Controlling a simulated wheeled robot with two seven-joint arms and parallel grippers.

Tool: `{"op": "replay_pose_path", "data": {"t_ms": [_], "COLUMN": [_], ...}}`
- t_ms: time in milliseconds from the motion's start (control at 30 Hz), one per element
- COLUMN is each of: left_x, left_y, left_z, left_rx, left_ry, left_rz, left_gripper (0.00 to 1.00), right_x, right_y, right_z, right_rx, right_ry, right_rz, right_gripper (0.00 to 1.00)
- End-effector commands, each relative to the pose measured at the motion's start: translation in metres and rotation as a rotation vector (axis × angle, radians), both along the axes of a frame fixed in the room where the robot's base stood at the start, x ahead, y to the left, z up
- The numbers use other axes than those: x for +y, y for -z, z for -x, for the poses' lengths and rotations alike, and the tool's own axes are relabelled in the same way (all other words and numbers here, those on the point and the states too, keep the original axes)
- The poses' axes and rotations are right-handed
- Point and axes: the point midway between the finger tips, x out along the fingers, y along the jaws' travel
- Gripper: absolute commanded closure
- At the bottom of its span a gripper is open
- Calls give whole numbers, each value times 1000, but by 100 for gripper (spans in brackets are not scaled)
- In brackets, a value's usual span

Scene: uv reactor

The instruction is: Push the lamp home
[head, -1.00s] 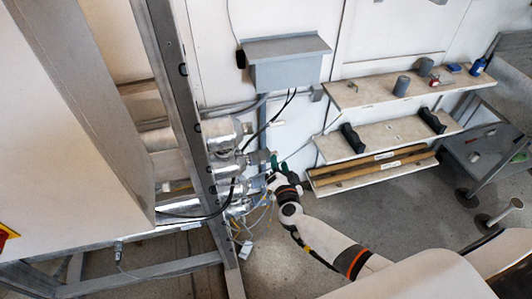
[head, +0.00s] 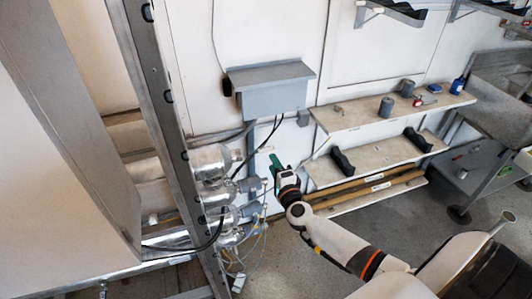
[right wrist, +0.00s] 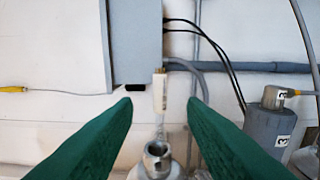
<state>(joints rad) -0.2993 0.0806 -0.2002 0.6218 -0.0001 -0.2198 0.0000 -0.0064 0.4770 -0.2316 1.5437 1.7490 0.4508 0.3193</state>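In the right wrist view, the lamp's pale end cap (right wrist: 159,92) stands between my right gripper's green fingers, with a thin clear stem below it. Below that is a round metal port (right wrist: 157,158), and the stem appears to run down to it. My right gripper (right wrist: 160,112) is open, with a gap between each finger and the lamp. In the head view, my right gripper (head: 277,165) is just right of the silver reactor cylinders (head: 208,162). The lamp is too small to make out there. My left gripper is not in view.
A grey box (head: 270,88) hangs on the wall above the gripper, with black cables below it. Another cylinder end (right wrist: 270,130) marked 3 is at right in the wrist view. Shelves (head: 385,115) stand at right. A metal frame post (head: 165,110) is left of the cylinders.

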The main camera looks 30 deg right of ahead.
Motion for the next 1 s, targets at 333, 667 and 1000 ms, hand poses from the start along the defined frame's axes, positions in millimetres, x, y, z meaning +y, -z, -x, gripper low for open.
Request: {"op": "replay_pose_path", "data": {"t_ms": [333,667,1000], "left_x": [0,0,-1], "left_y": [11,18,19], "left_z": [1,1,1], "left_rx": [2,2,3], "left_ry": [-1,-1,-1], "left_rz": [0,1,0], "left_gripper": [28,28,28], "right_x": [-10,-18,-19], "right_y": [0,1,0], "right_z": [-42,-73,-81], "right_rx": [-1,0,1], "right_ry": [0,1,0], "right_rz": [1,2,1], "right_gripper": [62,62,62]}}
